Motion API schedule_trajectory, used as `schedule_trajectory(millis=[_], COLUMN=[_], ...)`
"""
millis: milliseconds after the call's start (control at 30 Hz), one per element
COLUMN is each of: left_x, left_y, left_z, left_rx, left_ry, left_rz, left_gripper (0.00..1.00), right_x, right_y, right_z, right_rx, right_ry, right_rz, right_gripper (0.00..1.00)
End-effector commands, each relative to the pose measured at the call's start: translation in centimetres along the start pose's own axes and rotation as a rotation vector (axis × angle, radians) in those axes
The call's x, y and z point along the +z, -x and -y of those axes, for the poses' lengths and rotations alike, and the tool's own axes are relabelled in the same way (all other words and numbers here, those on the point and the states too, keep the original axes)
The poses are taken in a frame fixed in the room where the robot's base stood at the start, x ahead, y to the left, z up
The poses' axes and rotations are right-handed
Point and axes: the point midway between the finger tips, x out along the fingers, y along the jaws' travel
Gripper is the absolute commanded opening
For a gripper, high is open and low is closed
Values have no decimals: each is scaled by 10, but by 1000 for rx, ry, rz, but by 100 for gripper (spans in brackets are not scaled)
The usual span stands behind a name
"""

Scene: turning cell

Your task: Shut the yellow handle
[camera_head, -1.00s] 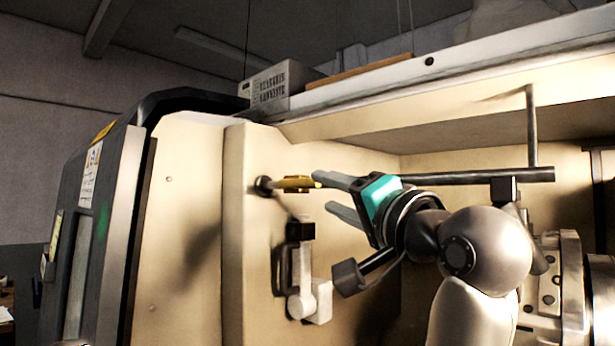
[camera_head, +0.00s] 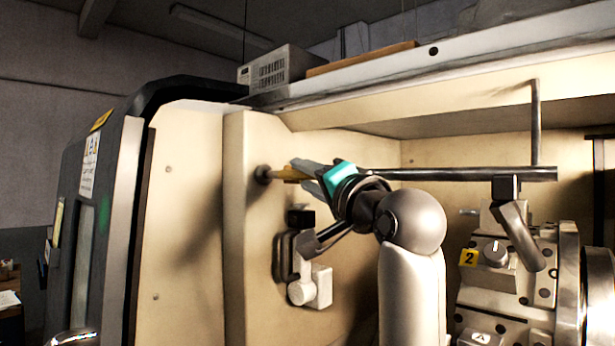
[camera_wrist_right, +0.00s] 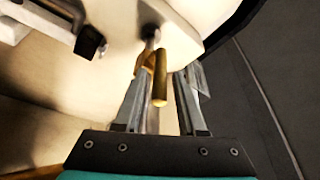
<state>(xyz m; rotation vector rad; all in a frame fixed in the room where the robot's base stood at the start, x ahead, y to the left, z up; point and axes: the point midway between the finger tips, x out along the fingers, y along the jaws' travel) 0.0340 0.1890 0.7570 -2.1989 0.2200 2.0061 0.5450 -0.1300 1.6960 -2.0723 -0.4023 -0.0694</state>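The yellow handle (camera_head: 286,174) sits on a dark round pivot on the cream wall of the machine and points right in the head view. My right gripper (camera_head: 304,171) is at the handle's free end, coming from the right. In the right wrist view, the handle (camera_wrist_right: 159,82) lies between the two fingers of my right gripper (camera_wrist_right: 160,100). The fingers are apart, with a visible gap on each side of the handle, so the gripper is open around it. Part of the handle is hidden by the fingers in the head view. My left gripper is not in view.
A white and black bracket (camera_head: 303,287) is on the wall just below the handle. A dark horizontal bar (camera_head: 460,174) runs behind my right arm. A turret with a yellow number 2 tag (camera_head: 468,258) stands at the right. A dark door (camera_head: 100,215) is at the left.

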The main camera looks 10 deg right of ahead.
Motion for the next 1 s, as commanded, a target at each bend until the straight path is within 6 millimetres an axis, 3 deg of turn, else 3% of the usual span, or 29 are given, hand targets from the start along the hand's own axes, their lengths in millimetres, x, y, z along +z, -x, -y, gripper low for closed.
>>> schedule_trajectory(millis=[33,333,1000], left_x=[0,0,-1], left_y=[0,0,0], left_z=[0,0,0], left_rx=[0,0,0], left_ry=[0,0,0], left_rz=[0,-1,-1], left_gripper=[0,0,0], right_x=[0,0,0], right_y=[0,0,0], right_z=[0,0,0], right_rx=[0,0,0], right_ry=[0,0,0], right_rz=[0,0,-1], right_gripper=[33,0,0])
